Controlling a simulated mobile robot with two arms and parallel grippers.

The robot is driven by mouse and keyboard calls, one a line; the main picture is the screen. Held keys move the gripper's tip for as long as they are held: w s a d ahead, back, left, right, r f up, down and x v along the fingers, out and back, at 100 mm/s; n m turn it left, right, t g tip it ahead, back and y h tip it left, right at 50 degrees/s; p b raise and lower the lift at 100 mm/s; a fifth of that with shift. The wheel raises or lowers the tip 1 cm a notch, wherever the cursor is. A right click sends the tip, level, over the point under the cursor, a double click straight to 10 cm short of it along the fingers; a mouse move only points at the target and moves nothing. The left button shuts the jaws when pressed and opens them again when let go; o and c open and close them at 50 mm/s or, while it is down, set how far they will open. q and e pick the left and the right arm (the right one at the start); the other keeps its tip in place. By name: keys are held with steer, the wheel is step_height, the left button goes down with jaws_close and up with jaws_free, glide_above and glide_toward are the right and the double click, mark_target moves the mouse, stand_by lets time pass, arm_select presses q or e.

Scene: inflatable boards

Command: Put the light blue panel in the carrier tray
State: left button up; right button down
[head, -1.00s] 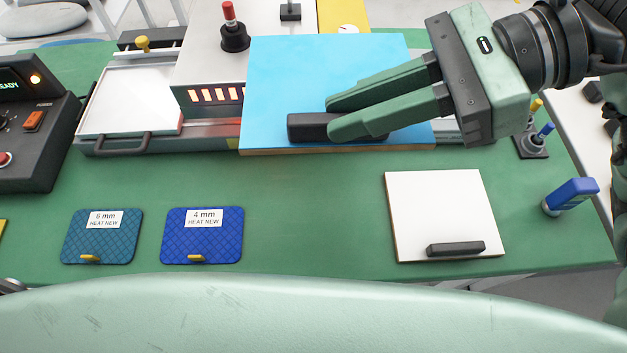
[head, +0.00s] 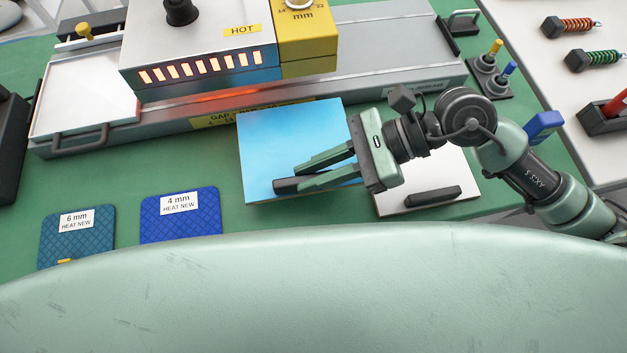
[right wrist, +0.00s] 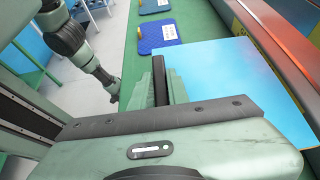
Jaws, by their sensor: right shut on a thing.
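The light blue panel (head: 285,140) is in front of the machine in the head view, left of a white board. It has a dark bar handle (head: 288,186) near its front edge. My right gripper (head: 298,177) is shut on this handle; the fingers lie either side of it in the right wrist view (right wrist: 162,85). The panel looks low over the green table; whether it touches is unclear. The white carrier tray (head: 85,98) with a dark front handle is at the left. An arm of mine, seemingly the left, shows in the right wrist view; its jaws are unclear.
The machine has a hot block (head: 200,66) with glowing slots, a yellow gauge block (head: 309,35) and a long grey rail (head: 390,75). A white board (head: 440,180) is partly hidden behind my right arm. Two blue mats (head: 180,214) lie at the front left.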

steer(key=shift+f, duration=2.25)
steer(key=c, duration=1.8)
jaws_free()
steer(key=shift+f, duration=0.15)
steer(key=o, duration=0.4)
steer(key=shift+o, duration=0.2)
